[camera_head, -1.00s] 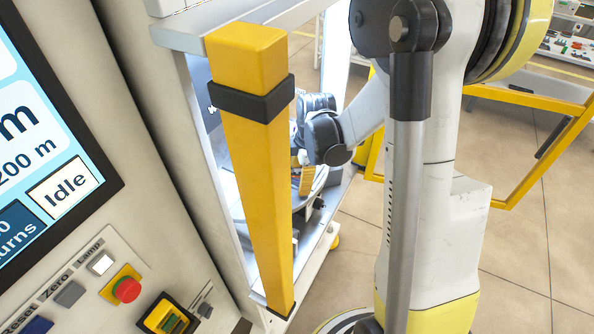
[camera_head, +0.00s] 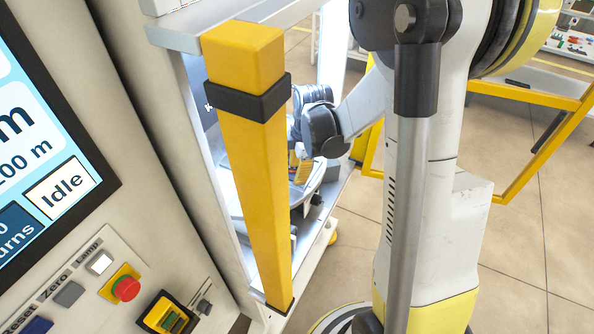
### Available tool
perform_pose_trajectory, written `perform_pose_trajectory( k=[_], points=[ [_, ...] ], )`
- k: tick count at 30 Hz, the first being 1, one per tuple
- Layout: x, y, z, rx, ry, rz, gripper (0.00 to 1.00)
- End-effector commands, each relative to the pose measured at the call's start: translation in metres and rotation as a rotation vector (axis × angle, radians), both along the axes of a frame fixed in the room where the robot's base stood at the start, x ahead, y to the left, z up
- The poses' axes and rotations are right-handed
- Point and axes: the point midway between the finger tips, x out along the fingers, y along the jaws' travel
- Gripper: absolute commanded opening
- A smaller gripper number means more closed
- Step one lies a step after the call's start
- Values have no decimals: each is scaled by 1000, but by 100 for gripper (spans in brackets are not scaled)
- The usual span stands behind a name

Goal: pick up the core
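The core cannot be made out; the inside of the lit machine cabinet (camera_head: 230,185) is largely hidden behind a thick yellow post (camera_head: 262,180). My arm reaches from the right into the cabinet, and its dark grey wrist joint (camera_head: 325,130) shows just right of the post. A small yellow, ribbed part (camera_head: 304,172) shows below the wrist; I cannot tell what it belongs to. My gripper's fingers are hidden behind the post and wrist.
A control panel with a screen reading "Idle" (camera_head: 60,188) and a red stop button (camera_head: 126,289) stands at the left. A yellow-framed door (camera_head: 560,125) stands open at the right. Tiled floor (camera_head: 525,235) shows free at the right.

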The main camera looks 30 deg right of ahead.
Motion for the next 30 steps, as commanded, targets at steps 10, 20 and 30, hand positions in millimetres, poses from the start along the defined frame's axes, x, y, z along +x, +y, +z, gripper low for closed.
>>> perform_pose_trajectory(
  k=[10, 20, 30],
  points=[
    [-9, -20, 43, 0, -4, -4, 0],
    [-38, -77, 82, 0, -4, -5, 0],
    [-51, -103, 99, 0, -5, -1, 0]
  ],
)
